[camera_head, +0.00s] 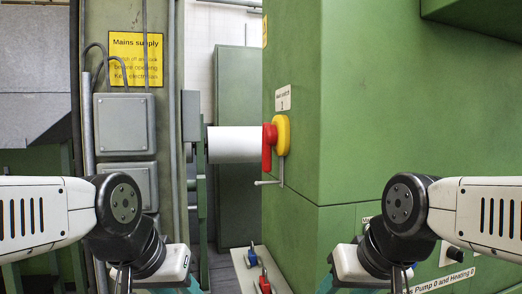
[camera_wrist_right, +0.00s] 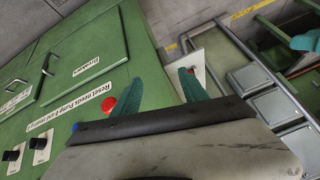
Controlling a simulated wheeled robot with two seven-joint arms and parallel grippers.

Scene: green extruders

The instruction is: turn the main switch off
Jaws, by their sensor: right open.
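The main switch (camera_head: 267,148) is a red handle, standing upright on a yellow plate (camera_head: 283,135) on the side of the green cabinet. A white label (camera_head: 283,98) reading "Main switch 1" is above it. My right gripper (camera_wrist_right: 158,92) is open and empty in the right wrist view, its two teal fingers apart. In the head view it is low at the right, mostly cut off, well below the switch. My left arm comes in at the lower left; its teal gripper part (camera_head: 192,284) shows only at the bottom edge. Neither gripper touches the switch.
A white cylinder (camera_head: 235,145) is left of the switch, and a thin metal lever (camera_head: 268,183) below it. The green cabinet (camera_head: 370,120) fills the right side. A white panel (camera_head: 242,272) with blue and red controls is low in the middle. Grey boxes (camera_head: 124,122) stand left.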

